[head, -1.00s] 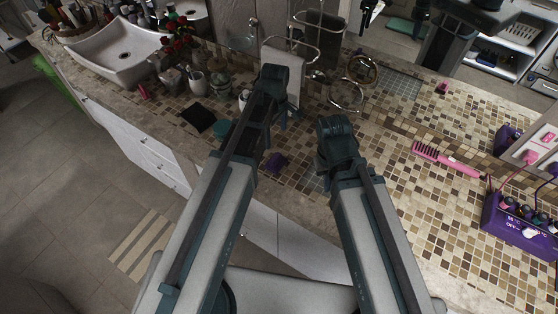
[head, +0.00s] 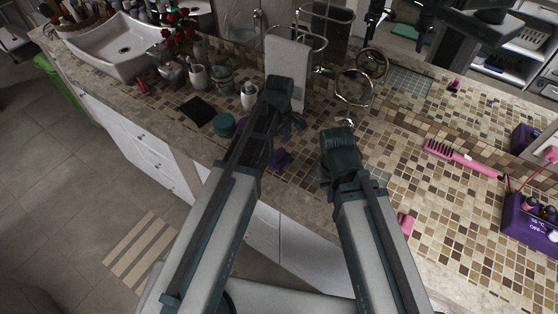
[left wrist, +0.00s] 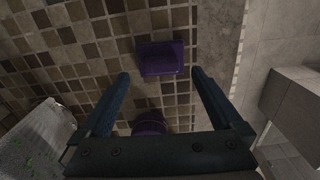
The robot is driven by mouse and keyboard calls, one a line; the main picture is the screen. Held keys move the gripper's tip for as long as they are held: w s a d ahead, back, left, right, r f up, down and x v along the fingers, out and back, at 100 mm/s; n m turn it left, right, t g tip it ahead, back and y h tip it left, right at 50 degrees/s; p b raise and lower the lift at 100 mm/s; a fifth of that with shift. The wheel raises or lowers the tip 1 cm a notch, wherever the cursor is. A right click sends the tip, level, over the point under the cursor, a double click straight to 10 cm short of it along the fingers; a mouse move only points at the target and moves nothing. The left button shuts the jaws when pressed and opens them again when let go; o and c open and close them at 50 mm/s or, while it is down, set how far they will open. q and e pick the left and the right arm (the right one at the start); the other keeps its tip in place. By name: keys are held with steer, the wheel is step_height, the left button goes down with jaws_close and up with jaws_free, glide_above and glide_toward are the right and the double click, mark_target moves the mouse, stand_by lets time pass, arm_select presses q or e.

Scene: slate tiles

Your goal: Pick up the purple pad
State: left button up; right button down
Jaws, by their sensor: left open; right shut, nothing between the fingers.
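The purple pad (left wrist: 161,58) lies on the mosaic counter in the left wrist view, just ahead of and between my left fingertips. A second purple, rounded thing (left wrist: 148,127) shows closer to the gripper's base in the left wrist view, partly covered. My left gripper (left wrist: 160,73) is open and empty above the counter; in the head view it (head: 293,120) is mostly hidden by its arm. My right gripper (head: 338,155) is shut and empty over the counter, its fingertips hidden.
A black square (head: 198,111) and a teal round thing (head: 224,124) lie left of my left arm. A pink brush (head: 462,158) and a purple box (head: 531,222) are at the right. A metal ring stand (head: 353,90) and white towel (head: 287,68) stand behind. The counter's front edge is near.

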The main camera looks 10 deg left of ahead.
mark_target(279, 152)
arm_select(q)
steer(key=shift+f+b, duration=2.65)
arm_select(e)
steer(key=shift+f, duration=2.7)
arm_select(q)
steer(key=shift+r, duration=0.1)
arm_select(e)
steer(key=shift+r, duration=0.1)
